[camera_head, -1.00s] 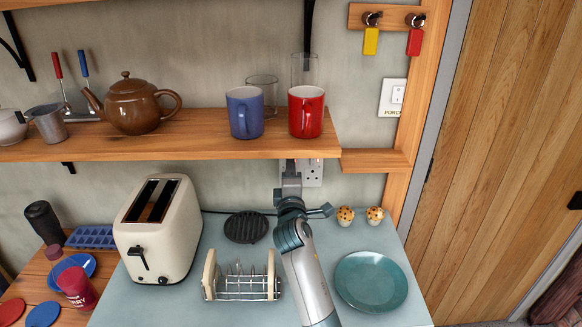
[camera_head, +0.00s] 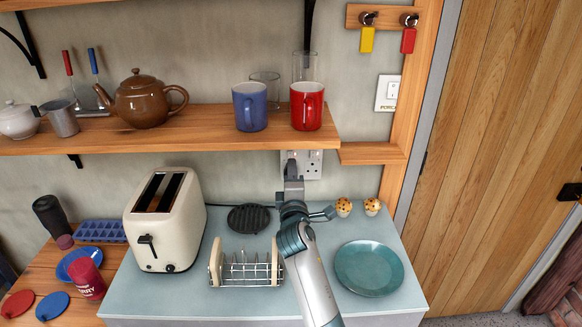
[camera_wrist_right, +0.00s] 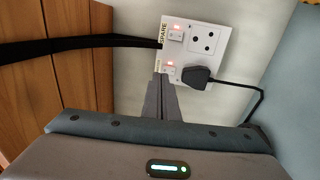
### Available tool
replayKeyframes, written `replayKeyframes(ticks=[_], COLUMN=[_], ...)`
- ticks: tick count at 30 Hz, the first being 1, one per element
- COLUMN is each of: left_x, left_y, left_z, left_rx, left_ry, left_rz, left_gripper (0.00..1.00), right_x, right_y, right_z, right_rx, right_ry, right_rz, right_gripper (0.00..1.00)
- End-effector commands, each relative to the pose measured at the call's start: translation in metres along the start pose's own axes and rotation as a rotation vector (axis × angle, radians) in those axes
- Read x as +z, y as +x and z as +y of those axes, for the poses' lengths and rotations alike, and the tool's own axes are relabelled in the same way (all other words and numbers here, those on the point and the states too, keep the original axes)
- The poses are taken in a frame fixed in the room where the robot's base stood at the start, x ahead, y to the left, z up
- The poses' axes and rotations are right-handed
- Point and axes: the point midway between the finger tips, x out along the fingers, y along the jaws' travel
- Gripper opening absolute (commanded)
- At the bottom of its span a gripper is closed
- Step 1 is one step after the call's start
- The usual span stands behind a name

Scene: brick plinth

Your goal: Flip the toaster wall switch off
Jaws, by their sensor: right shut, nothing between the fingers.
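A white double wall socket (camera_head: 314,163) is on the wall just under the shelf, and my right gripper (camera_head: 291,167) is in front of its left part. In the right wrist view the socket plate (camera_wrist_right: 209,42) has two switches, each with a red glow. The upper switch (camera_wrist_right: 175,34) is beside a "SPARE" label; the lower switch (camera_wrist_right: 169,68) has a label mostly hidden. A black plug (camera_wrist_right: 197,78) sits in the lower outlet. My right gripper's fingers (camera_wrist_right: 162,79) are shut and empty, tips close to the lower switch; contact cannot be told. The cream toaster (camera_head: 165,222) stands on the counter.
The shelf (camera_head: 200,137) with a blue mug (camera_head: 249,106) and a red mug (camera_head: 307,106) is just above the gripper. A toast rack (camera_head: 245,268), dark trivet (camera_head: 248,218), two muffins (camera_head: 344,207) and a teal plate (camera_head: 369,268) surround the arm on the counter.

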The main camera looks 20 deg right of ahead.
Motion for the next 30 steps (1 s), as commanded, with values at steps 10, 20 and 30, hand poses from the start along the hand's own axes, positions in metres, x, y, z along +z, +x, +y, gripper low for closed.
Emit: replayKeyframes(ticks=[10, 20, 30], left_x=[-0.007, -0.005, -0.004], left_y=[0.011, 0.025, 0.028], left_z=[0.0, 0.001, 0.002], left_rx=[0.0, 0.001, 0.001], left_ry=[0.0, 0.0, 0.0], left_rz=[0.009, 0.009, 0.007], left_gripper=[0.26, 0.26, 0.26], right_x=[0.0, 0.0, 0.0], right_y=[-0.032, -0.079, -0.094], right_z=[-0.002, -0.001, 0.002], right_rx=[0.0, -0.002, -0.002], right_ry=[0.001, 0.001, 0.001], right_rz=[0.001, 0.001, 0.0], right_gripper=[0.0, 0.0, 0.0])
